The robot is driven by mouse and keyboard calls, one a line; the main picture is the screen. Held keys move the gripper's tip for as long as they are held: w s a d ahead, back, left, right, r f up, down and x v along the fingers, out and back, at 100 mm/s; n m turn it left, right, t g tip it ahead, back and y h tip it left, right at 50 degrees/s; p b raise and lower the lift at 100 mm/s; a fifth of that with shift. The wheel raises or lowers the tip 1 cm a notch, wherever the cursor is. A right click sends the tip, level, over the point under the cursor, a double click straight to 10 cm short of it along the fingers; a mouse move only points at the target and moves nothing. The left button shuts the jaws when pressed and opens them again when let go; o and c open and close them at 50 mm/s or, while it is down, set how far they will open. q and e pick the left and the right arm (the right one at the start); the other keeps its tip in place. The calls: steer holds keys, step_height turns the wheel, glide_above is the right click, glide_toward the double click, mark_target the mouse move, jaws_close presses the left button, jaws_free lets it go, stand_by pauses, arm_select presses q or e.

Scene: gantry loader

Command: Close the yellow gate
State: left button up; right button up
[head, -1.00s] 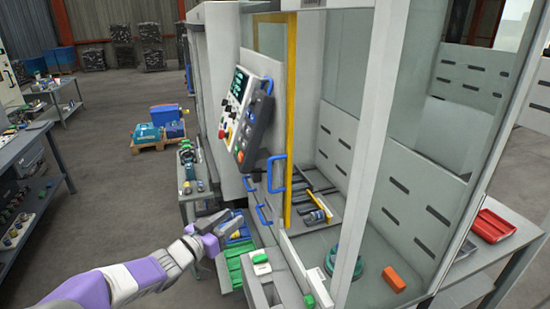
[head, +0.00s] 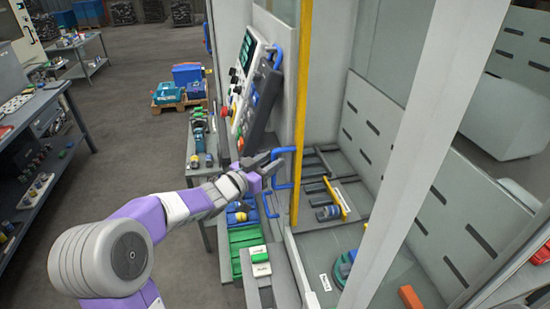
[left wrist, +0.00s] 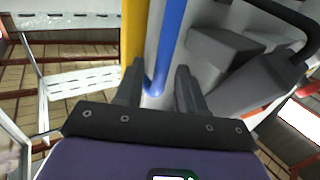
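The yellow gate's upright edge (head: 301,110) stands at the front of the machine, and it shows as a yellow bar in the left wrist view (left wrist: 133,35). A blue handle (head: 290,170) sits just left of this edge. My left gripper (head: 276,160) is at the handle, its fingers pointing right. In the left wrist view the fingers (left wrist: 157,88) are apart and the blue handle (left wrist: 170,40) runs down between them. I cannot tell whether either finger touches it. My right gripper is out of view.
A tilted control panel (head: 256,90) hangs just above my left gripper. A green bin (head: 246,238) is below it. Inside the machine are a yellow plate (head: 335,198) with dark parts and an orange block (head: 411,298). A grey workbench (head: 35,128) stands left, with open floor between.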

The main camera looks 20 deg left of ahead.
arm_select(q)
steer(key=shift+x, duration=0.75)
jaws_close()
